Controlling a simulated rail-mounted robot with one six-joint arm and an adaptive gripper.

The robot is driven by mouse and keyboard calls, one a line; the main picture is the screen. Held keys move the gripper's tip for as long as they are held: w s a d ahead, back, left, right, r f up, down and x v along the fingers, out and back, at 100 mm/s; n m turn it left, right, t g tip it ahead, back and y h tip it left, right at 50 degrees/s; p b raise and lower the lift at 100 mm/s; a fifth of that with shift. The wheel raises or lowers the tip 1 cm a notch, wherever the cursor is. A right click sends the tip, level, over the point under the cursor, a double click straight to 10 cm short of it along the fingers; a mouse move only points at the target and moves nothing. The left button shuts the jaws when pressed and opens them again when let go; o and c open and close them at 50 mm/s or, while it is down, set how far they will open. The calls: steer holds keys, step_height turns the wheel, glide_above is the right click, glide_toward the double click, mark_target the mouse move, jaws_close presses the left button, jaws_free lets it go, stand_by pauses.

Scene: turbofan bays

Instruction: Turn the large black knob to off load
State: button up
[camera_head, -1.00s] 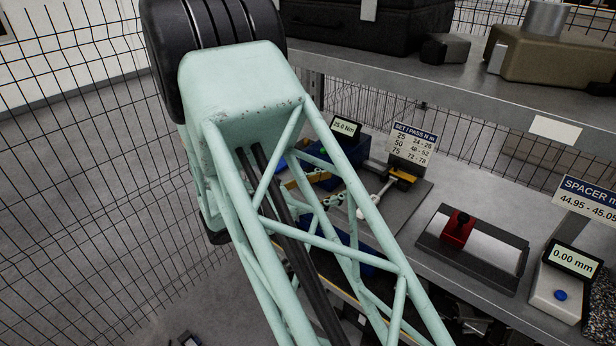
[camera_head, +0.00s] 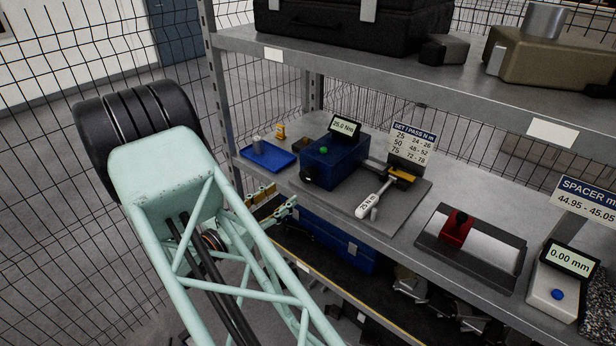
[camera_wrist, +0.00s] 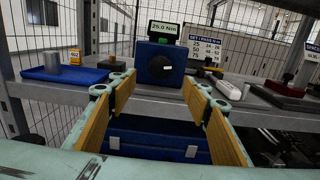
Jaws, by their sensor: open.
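The large black knob (camera_wrist: 157,67) is on the front face of the blue tester box (camera_wrist: 148,52) in the wrist view. It looks dark and round, with a small white mark pointing right; any position label is too small to read. In the head view the knob (camera_head: 306,177) shows at the left front end of the blue box (camera_head: 334,165). My gripper (camera_head: 273,204) is open and empty, in front of the shelf edge and apart from the knob. In the wrist view its two yellow-padded fingers (camera_wrist: 160,88) frame the knob from below and either side.
A display (camera_head: 345,126) reads 25.0 Nm. A white-handled torque wrench (camera_head: 372,202) lies right of the box. A blue tray (camera_head: 267,155) is left of it. An upper shelf (camera_head: 420,85) hangs above, and a blue case (camera_head: 340,245) sits below.

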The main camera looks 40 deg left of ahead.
mark_target(305, 179)
steer(key=shift+w, duration=0.15)
steer(key=shift+w+d, duration=0.15)
steer(key=shift+w, duration=3.25)
steer(key=shift+w+d, duration=0.1)
steer(key=shift+w, duration=3.3)
steer(key=shift+c, duration=0.3)
steer(key=c, duration=0.8)
